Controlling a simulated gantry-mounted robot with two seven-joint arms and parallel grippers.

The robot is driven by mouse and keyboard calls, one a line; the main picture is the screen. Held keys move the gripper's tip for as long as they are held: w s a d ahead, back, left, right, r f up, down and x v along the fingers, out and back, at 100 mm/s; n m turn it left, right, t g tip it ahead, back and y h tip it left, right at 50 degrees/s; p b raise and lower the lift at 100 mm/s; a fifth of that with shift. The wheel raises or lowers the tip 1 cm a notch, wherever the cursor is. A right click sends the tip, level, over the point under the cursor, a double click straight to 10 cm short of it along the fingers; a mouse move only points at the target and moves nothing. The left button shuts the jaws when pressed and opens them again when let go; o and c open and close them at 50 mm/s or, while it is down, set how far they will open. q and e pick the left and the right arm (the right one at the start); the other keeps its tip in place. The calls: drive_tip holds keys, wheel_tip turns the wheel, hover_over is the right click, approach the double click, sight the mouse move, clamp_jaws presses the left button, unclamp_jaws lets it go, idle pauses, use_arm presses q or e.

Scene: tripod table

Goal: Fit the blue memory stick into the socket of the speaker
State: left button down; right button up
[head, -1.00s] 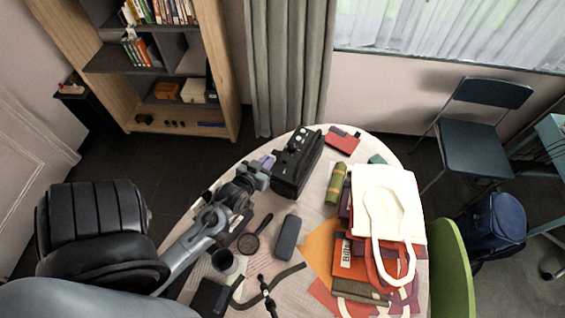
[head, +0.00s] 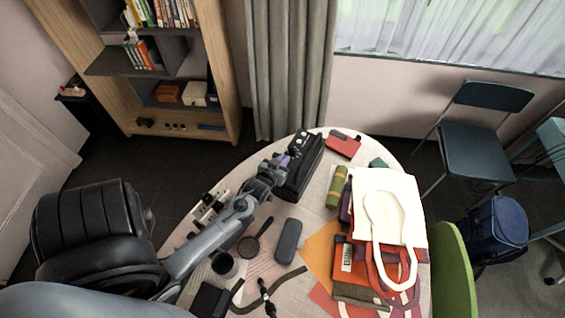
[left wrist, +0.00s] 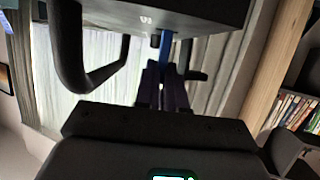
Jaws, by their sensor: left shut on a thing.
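The speaker (head: 305,172) is a long black box near the far left edge of the round table in the head view. It also fills the top of the left wrist view (left wrist: 200,12) as a dark body. My left gripper (head: 282,162) is at the speaker's left side. In the left wrist view its purple fingers (left wrist: 162,82) are shut on the blue memory stick (left wrist: 166,46). The stick points at the speaker and its far end meets the speaker's edge in the picture. I cannot tell whether it is inside the socket, which is hidden. My right gripper is out of view.
A magnifying glass (head: 250,244), grey case (head: 288,242) and dark mug (head: 224,265) lie near my left arm. A green roll (head: 337,190), red wallet (head: 344,143) and white bag (head: 388,205) are to the right. A small black tripod (head: 267,294) is at the front.

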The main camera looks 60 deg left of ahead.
use_arm(q)
drive_tip(key=shift+s+f, duration=0.15)
drive_tip(key=shift+f, duration=0.55)
drive_tip(key=c, duration=1.5)
unclamp_jaws()
drive_tip(key=shift+d+r, duration=0.1)
drive_tip(key=shift+r, duration=0.15)
